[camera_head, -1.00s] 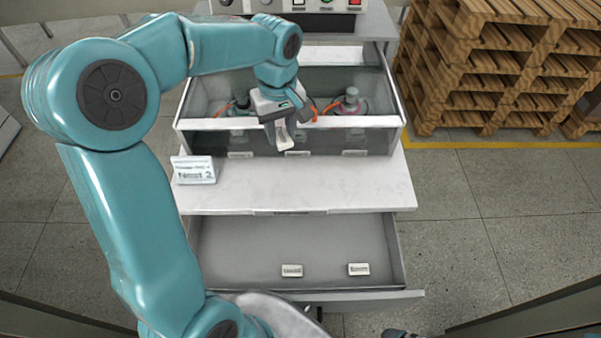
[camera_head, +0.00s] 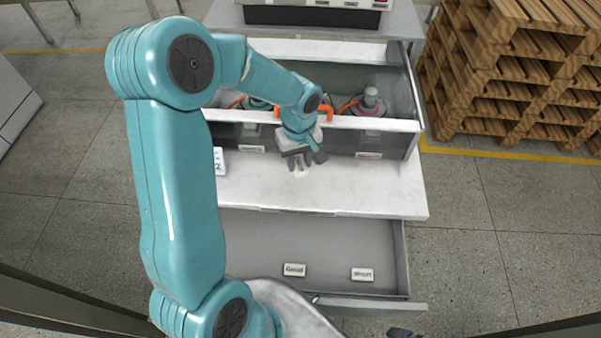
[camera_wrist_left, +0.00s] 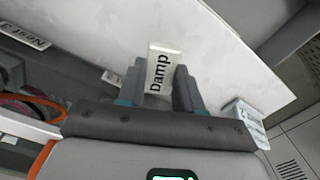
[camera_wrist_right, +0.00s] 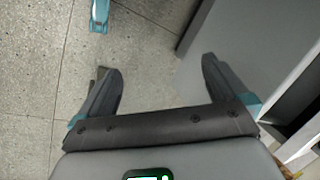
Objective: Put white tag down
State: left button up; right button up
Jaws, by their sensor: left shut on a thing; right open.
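Whether the tag touches the worktop cannot be told. My right gripper (camera_wrist_right: 162,70) is open and empty, with floor and a grey cabinet side beyond it.
Below is an open lower drawer (camera_head: 330,240) with two white tags (camera_head: 294,270) (camera_head: 362,274). A "2" sign (camera_head: 219,160) is partly hidden by my left arm. Pallets (camera_head: 500,80) stand right.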

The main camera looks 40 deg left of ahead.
aim_at(300, 181)
pick_arm(q)
jog(key=shift+w+d+f, duration=0.1)
jog(key=shift+f, duration=3.1)
jog(key=shift+f, duration=0.1)
jog(key=o, duration=1)
jog(key=shift+b, duration=0.3)
notch_tip(300, 181, up, 11)
jog(key=shift+r, duration=0.65)
